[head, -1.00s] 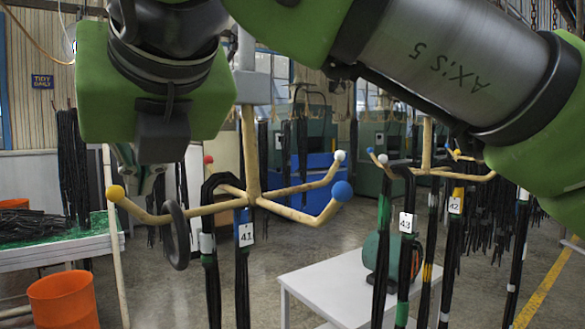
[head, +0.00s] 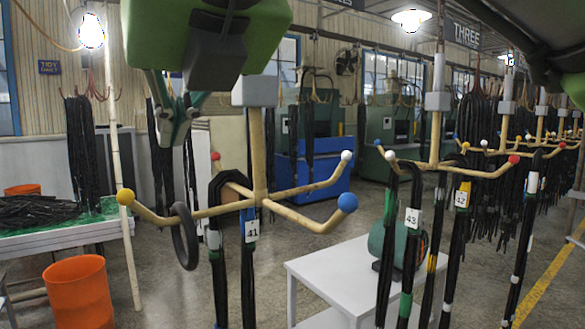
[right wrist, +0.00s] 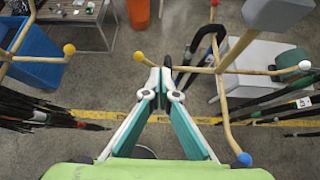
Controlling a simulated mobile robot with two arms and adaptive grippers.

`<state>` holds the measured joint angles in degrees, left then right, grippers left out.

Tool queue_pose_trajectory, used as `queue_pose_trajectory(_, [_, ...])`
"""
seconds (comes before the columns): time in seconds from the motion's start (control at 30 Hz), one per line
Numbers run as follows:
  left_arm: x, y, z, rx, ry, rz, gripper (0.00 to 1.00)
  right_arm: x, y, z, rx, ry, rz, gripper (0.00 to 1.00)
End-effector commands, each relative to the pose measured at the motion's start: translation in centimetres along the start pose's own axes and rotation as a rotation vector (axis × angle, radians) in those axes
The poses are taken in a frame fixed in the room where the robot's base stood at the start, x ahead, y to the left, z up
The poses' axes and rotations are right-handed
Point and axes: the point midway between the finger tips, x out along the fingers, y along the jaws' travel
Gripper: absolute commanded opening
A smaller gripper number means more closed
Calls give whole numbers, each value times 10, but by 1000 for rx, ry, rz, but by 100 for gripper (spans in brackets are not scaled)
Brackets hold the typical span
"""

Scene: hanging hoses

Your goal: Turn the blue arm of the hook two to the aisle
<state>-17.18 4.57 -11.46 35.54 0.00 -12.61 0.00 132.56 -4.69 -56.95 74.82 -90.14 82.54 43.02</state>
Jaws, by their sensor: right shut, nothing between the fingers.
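The nearest hook (head: 258,165) hangs from a post and has four wooden arms tipped yellow, red, white and blue. Its blue arm (head: 315,220) reaches toward the front right and ends in a blue ball (head: 347,203). That ball also shows in the right wrist view (right wrist: 244,159), at lower right. A black hose tagged 41 and a dark ring hang on this hook. No hook number is readable on it. My right gripper (head: 167,143) is shut and empty, above and behind the yellow arm in the picture; its closed fingers show in the right wrist view (right wrist: 160,75). My left gripper is out of view.
A second hook (head: 436,163) with hoses tagged 43 and 42 stands to the right. A white table (head: 325,270) is below, an orange bucket (head: 77,292) at lower left. A sign reads THREE (head: 466,34). Bare floor lies between bucket and table.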

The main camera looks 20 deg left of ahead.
Motion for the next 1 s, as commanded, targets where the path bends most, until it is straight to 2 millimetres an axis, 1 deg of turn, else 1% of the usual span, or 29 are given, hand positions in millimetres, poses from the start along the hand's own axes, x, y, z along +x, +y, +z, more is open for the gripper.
queue_pose_trajectory(0.17, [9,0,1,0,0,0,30,-8,0,-8,0,-1,0,0])
queue_pose_trajectory(0.6, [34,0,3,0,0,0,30,-44,-1,-34,1,-1,-1,0])
queue_pose_trajectory(1.0, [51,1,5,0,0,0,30,-78,0,-56,1,-2,0,0])
